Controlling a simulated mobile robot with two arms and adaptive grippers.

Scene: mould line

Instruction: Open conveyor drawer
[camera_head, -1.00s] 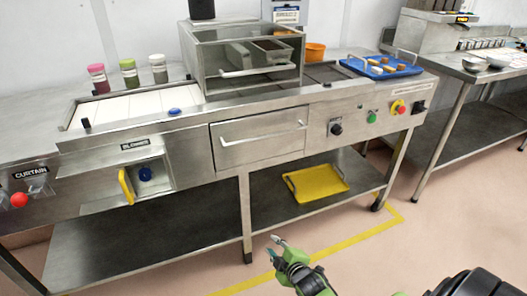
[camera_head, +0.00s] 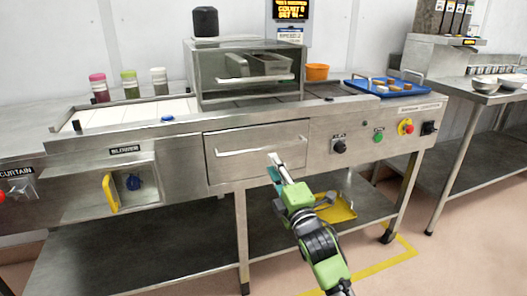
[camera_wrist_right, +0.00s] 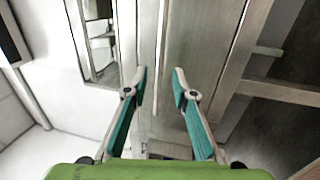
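The conveyor drawer (camera_head: 228,164) is a steel front panel in the middle of the machine, with a long horizontal bar handle (camera_head: 245,150). The drawer looks shut. My right gripper (camera_head: 274,166) is in front of the right half of the drawer, just below the handle's right part. The handle bar (camera_wrist_right: 160,60) runs lengthwise beyond the fingertips there and appears not touched. My left gripper is not in view.
A yellow tray (camera_head: 338,208) lies on the lower shelf, partly behind my right arm. Knobs and an emergency button (camera_head: 405,126) sit right of the drawer. A blower recess with a yellow handle (camera_head: 110,194) is at the left. A blue tray (camera_head: 385,88) stands on top.

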